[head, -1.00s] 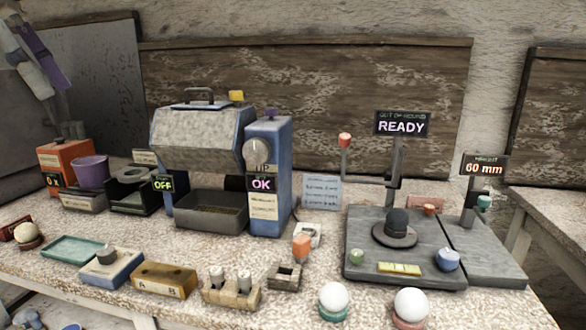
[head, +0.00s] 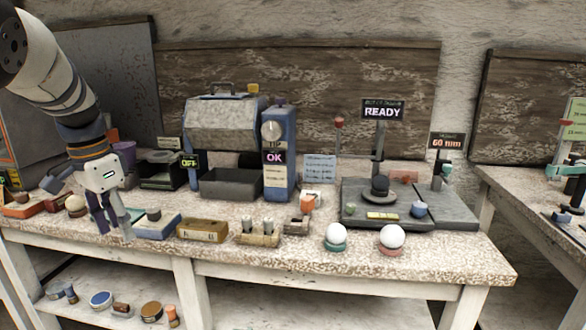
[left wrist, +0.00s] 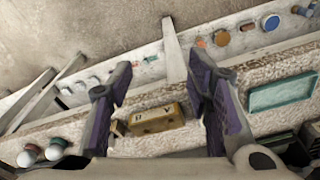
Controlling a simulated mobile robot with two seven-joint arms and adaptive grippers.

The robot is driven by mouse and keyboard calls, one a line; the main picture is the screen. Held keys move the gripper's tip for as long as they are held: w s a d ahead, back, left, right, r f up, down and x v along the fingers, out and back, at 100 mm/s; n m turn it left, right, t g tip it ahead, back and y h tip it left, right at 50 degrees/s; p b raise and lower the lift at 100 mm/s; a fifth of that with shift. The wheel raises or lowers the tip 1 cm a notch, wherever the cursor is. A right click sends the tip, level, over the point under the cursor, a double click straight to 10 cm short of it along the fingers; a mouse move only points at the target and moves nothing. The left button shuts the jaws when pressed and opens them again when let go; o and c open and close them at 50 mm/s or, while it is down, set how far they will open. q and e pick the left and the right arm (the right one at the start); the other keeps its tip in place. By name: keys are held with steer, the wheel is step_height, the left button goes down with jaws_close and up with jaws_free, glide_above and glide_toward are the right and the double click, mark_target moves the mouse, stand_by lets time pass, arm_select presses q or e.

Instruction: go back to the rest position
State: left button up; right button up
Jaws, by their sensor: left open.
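My left gripper (head: 115,232) hangs fingers down over the left front of the bench in the head view, with its purple-sided fingers apart and nothing between them. In the left wrist view the open fingers (left wrist: 161,72) frame the bench's front part, with the tan block (left wrist: 157,117) seen between them, below the fingertips. In the head view the gripper partly covers the teal tray and stands left of the blue-and-white block (head: 157,226). Two white plaster spheres, a left one (head: 336,233) and a right one (head: 391,236), rest on coloured rings. My right gripper is not seen.
The bench (head: 450,262) holds a grey hooded machine (head: 222,124), a blue unit reading OK (head: 278,178) and a dark gauge plate (head: 455,212) under a READY sign (head: 383,112). A lower shelf (head: 220,315) carries small items. Another table stands at right.

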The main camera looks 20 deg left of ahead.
arm_select(q)
steer(key=s+d+f+n+g+y, duration=0.1)
steer(key=s+d+f, duration=0.25)
steer(key=f, duration=0.55)
steer(key=s+d+f, duration=0.2)
steer(key=s+f, duration=0.2)
steer(key=f, duration=0.5)
steer(key=s+d+f+n+g+y, duration=0.1)
steer(key=s+d+f, duration=0.25)
steer(key=f, duration=0.55)
steer(key=s+d+f+h, duration=0.1)
steer(key=s+d+f, duration=0.2)
steer(key=s+d, duration=0.4)
steer(key=s+d+f+n, duration=0.1)
steer(key=s+d+f, duration=0.2)
steer(key=s+d, duration=0.4)
steer(key=s, duration=0.8)
steer(key=shift+s+d+f+h, duration=0.2)
steer(key=shift+f+h, duration=0.1)
steer(key=shift+h, duration=0.1)
steer(key=shift+o, duration=0.3)
steer(key=shift+w, duration=0.1)
